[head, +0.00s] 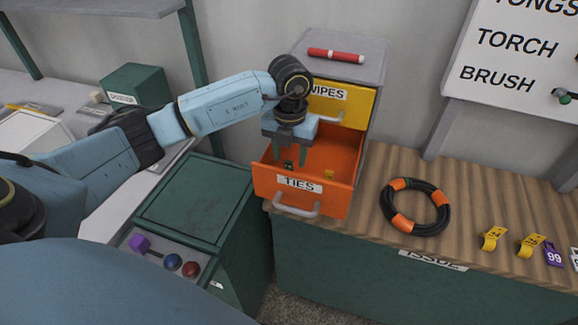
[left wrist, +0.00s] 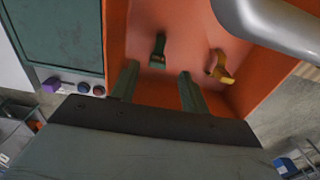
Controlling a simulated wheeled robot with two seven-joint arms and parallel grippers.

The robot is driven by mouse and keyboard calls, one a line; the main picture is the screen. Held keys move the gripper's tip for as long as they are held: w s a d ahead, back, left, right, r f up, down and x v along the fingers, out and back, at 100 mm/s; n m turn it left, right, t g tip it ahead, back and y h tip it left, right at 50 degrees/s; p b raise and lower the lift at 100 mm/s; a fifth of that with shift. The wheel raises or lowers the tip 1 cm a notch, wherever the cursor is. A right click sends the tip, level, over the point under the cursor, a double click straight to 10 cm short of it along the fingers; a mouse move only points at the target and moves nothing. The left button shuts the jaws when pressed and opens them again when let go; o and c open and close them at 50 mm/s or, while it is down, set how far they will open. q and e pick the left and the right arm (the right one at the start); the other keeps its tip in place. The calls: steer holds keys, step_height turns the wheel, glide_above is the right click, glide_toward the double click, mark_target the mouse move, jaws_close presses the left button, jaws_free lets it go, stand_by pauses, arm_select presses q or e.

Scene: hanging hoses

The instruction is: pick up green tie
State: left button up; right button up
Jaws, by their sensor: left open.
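The green tie (head: 288,166) lies in the open orange drawer (head: 334,192) labelled TIES. In the left wrist view the green tie (left wrist: 158,50) lies on the drawer floor, just beyond and roughly between my fingertips. My left gripper (head: 290,158) points down into the drawer with its jaws apart and nothing between them; it also shows in the left wrist view (left wrist: 157,78). A yellow tie (left wrist: 221,68) lies to the right of the green one. My right gripper is not in view.
The drawer's metal handle (head: 297,207) sticks out at the front. A closed yellow drawer (head: 350,112) is above, with a red stick (head: 336,55) on the cabinet top. A black and orange hose coil (head: 414,207) and yellow tags (head: 493,238) lie on the wooden counter.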

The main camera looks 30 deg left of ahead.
mark_target(289, 161)
arm_select(q)
steer(key=shift+f, duration=0.3)
steer(key=f, duration=0.2)
steer(key=f+p, duration=0.1)
steer(key=shift+w+a+f, duration=0.2)
steer(key=shift+a+f, duration=0.05)
steer(key=shift+f, duration=0.6)
steer(key=shift+c, duration=0.8)
jaws_close()
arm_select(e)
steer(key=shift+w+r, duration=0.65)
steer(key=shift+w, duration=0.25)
